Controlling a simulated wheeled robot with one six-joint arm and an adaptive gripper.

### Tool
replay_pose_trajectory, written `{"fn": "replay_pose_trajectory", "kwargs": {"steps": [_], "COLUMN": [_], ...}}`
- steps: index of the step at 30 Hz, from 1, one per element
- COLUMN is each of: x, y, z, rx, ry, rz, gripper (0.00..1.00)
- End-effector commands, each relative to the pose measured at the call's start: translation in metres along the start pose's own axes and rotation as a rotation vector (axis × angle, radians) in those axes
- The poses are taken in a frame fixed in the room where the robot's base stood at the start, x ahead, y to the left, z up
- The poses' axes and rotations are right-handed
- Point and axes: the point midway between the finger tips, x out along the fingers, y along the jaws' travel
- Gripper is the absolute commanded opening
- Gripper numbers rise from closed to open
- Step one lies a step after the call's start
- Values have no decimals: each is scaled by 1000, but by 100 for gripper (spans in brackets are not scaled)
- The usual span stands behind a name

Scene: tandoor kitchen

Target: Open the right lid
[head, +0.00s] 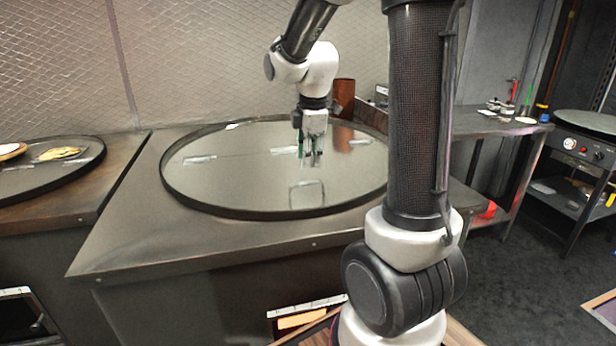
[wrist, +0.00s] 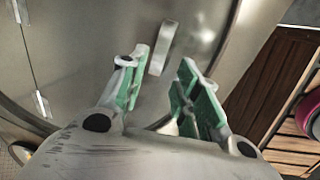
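The right lid (head: 235,180) is a large round shiny metal disc in a dark rim, lying flat and closed on the counter. A pale bar handle (head: 306,186) stands on its near half, and small metal strips lie in a line across its middle. My gripper (head: 311,163) points down above the lid, close to the handle. Its two green-padded fingers (wrist: 163,88) are apart with nothing between them. In the wrist view the handle (wrist: 163,48) shows just beyond the fingertips, roughly in line with the gap. I cannot tell the exact height between fingertips and handle.
Another round top (head: 85,176) at the left carries flatbread and a plate. A brown cylinder (head: 344,97) stands behind the lid. A side table (head: 470,122) with small items and a black cooking unit (head: 590,150) are at the right. Dark floor (head: 500,290) is clear there.

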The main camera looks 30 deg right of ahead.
Motion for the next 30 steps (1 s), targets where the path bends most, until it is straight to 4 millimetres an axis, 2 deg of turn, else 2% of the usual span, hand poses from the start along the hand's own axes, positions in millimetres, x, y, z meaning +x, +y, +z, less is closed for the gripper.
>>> {"fn": "replay_pose_trajectory", "kwargs": {"steps": [12,17,24,29,30], "x": [63,73,74,73,73], "y": [-1,-1,-1,-1,-1], "z": [0,0,0,0,0], "rx": [-1,0,1,1,1], "ry": [-1,0,0,0,0], "rz": [-3,-2,-1,-1,-1], "gripper": [32,32,32,3,0]}}
